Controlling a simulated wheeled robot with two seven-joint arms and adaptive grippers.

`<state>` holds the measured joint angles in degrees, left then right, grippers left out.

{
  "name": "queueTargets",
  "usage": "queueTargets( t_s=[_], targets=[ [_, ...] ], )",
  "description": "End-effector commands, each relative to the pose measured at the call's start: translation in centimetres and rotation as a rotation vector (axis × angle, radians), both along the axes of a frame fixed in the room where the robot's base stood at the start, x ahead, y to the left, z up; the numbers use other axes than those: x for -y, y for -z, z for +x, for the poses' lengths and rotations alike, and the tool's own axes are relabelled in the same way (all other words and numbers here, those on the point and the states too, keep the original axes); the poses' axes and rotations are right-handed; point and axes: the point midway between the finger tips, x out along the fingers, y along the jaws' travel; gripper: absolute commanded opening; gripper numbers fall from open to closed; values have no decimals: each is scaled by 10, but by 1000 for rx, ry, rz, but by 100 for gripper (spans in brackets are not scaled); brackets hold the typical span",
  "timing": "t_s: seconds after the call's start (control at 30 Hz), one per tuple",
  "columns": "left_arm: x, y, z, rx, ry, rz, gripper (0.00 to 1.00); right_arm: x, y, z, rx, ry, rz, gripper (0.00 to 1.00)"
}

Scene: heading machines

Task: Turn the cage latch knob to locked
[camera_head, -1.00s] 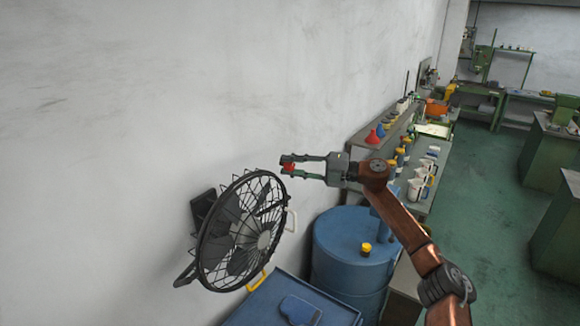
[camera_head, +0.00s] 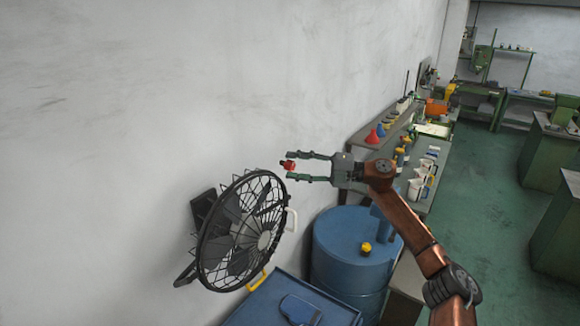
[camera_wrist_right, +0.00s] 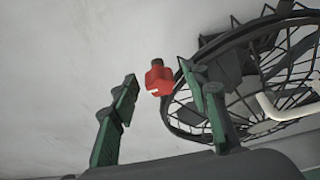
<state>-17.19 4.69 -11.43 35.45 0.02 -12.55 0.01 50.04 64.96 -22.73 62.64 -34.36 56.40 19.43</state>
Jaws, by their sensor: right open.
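The wall fan has a round black wire cage (camera_head: 240,232). A small red knob (camera_head: 287,166) with a dark end sits at the top right of the cage, and it also shows in the right wrist view (camera_wrist_right: 158,80) near the cage rim. My right gripper (camera_head: 290,166) is open at the knob, with its fingers parted above and below it in the head view. In the wrist view the knob shows between the two green fingers (camera_wrist_right: 165,100), closer to the right one, with no clear contact. My left gripper is not in view.
A blue drum (camera_head: 345,255) and a blue cabinet top (camera_head: 270,305) stand below. The pale wall (camera_head: 120,130) is close behind the fan.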

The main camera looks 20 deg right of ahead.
Motion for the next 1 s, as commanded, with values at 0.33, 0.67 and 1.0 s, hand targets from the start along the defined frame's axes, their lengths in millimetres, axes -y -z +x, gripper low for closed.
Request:
queueTargets(
  t_s=[0.33,0.67,1.0],
  targets=[
    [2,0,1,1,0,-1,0,59,0,-43,-2,4,-1,42],
    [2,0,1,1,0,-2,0,82,0,-62,-2,0,1,42],
    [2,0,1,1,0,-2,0,83,-1,-62,0,1,1,42]
  ],
)
